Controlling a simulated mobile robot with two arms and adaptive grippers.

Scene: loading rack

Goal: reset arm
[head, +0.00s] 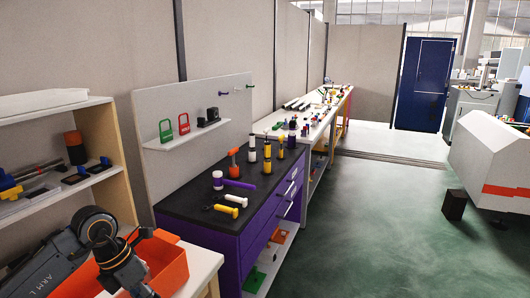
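My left arm comes in from the lower left and bends downward beside an orange bin (168,262). My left gripper (143,289) is at the bottom edge of the head view, in front of the bin. It is dark, small and partly cut off, so I cannot tell whether its fingers are open or shut. I see nothing clearly held in it. My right arm and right gripper are not in view.
A shelf (120,185) with parts stands at left, close to my arm. A purple workbench (235,250) with a black top carries several tools. A longer white bench lies beyond it. Green floor (370,240) is open at right, with a dark block (454,204) on it.

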